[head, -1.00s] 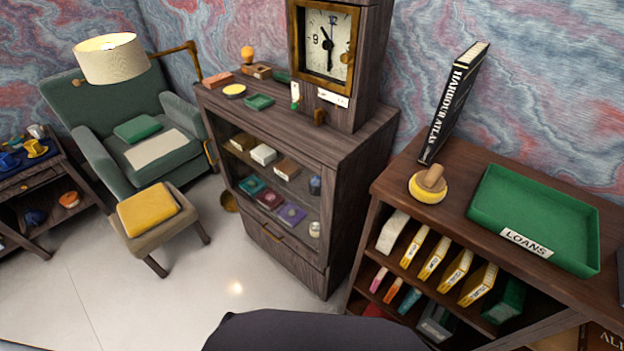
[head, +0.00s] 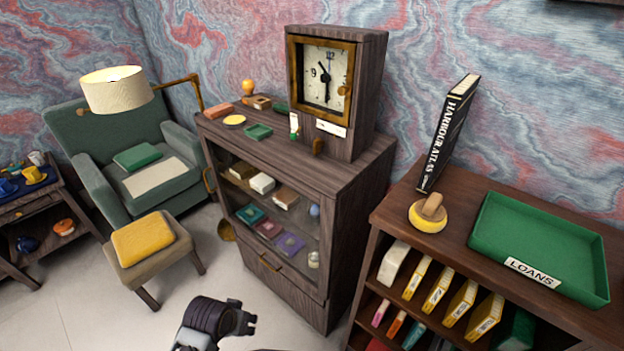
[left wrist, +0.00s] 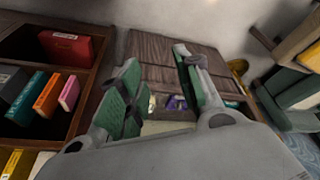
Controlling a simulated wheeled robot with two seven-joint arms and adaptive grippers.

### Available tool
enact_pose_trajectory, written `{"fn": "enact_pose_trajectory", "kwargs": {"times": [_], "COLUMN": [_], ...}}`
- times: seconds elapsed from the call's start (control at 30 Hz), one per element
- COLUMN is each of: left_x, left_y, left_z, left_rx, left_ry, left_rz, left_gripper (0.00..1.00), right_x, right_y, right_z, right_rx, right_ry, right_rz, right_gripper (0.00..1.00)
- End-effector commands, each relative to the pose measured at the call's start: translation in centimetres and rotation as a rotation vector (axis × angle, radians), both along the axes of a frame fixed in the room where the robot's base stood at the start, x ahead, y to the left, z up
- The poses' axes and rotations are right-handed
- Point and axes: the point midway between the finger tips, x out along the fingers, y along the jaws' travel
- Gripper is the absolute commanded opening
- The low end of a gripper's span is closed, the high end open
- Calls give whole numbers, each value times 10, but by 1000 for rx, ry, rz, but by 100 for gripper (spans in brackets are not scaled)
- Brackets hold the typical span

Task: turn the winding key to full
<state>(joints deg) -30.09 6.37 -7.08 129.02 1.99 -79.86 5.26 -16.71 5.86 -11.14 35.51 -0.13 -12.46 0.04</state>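A wooden clock (head: 371,75) with a brass-framed door and a white dial (head: 325,75) stands on the cabinet top. A brass-coloured knob (head: 347,89) shows at the right side of the door. My left gripper (head: 240,318) is low in front of the cabinet, well below and apart from the clock. In the left wrist view its green-padded fingers (left wrist: 157,62) are spread with nothing between them. My right gripper is not in view.
The glass-fronted cabinet (head: 290,263) carries small items on top, including a green tray (head: 258,131). On the right, a bookcase (head: 385,214) holds an upright atlas (head: 448,135) and a green loans tray (head: 540,240). An armchair (head: 92,140) and footstool (head: 160,266) stand left. Floor between is clear.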

Motion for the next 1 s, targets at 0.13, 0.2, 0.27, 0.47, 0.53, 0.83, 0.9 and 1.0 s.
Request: {"fn": "enact_pose_trajectory", "kwargs": {"times": [0.13,0.2,0.27,0.47,0.53,0.83,0.9,1.0], "left_x": [13,20,26,49,58,97,106,118], "left_y": [-8,-12,-16,-28,-34,-53,-57,-62], "left_z": [40,52,62,90,100,137,146,160], "left_rx": [-91,-137,-179,-346,-412,-710,-783,-889], "left_ry": [-49,-66,-81,-120,-128,-134,-125,-109], "left_rz": [109,163,209,382,445,706,763,845], "left_gripper": [34,34,34,34,34,34,34,34], "right_x": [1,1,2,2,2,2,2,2], "right_y": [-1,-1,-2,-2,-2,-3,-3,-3], "right_z": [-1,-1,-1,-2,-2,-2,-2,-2], "right_rx": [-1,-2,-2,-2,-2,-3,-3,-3], "right_ry": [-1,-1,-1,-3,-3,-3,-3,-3], "right_rz": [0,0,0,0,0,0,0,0], "right_gripper": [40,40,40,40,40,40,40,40]}}
